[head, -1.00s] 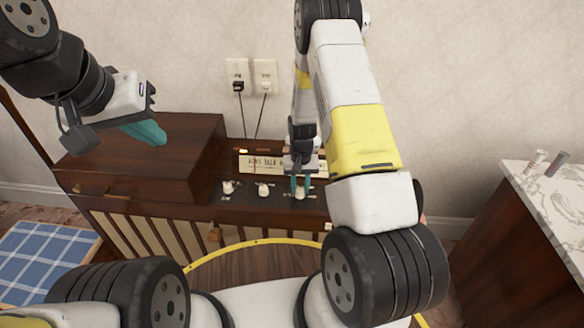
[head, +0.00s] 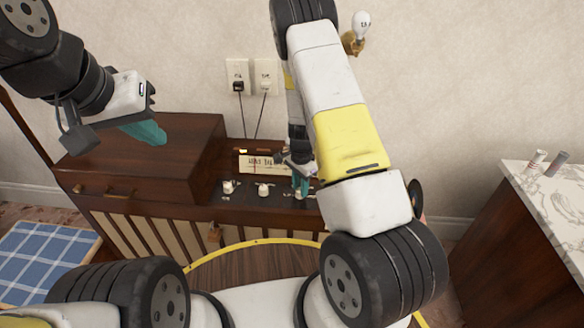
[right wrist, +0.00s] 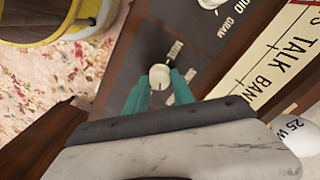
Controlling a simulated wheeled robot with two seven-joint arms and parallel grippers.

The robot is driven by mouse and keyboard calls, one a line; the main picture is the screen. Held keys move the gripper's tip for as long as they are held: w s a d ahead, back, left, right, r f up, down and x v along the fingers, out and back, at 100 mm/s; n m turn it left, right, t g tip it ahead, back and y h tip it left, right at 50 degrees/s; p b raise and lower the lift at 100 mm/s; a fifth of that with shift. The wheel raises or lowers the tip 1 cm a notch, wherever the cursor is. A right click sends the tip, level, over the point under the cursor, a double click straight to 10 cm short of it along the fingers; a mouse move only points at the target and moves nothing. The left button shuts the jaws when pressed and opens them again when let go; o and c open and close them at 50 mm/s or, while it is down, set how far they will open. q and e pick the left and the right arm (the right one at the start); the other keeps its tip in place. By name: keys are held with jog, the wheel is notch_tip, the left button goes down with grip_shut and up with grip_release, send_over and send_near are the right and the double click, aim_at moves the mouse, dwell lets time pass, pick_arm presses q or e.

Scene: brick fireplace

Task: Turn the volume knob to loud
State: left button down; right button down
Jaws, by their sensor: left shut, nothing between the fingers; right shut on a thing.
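A dark panel on the wooden cabinet carries three white knobs. The rightmost knob (head: 299,195) is between the teal fingers of my right gripper (head: 301,185). In the right wrist view the round white knob (right wrist: 159,76) has a finger on each side, and my right gripper (right wrist: 160,87) is shut on it. Small lettering beside it is too blurred to read surely. My left gripper (head: 147,133) is shut and empty, raised above the cabinet's left box, away from the knobs.
The middle knob (head: 263,190) and left knob (head: 228,187) stand beside the held one. A lettered strip (head: 257,164) lies behind them. A light bulb (head: 361,24) shows at the wall. A marble-topped cabinet (head: 548,200) stands right. A blue checked cloth (head: 40,262) lies lower left.

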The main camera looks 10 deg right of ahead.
jog(key=m, duration=0.6)
dwell(0.6)
jog(key=c, duration=1.1)
grip_release()
jog(key=shift+r, duration=3.95)
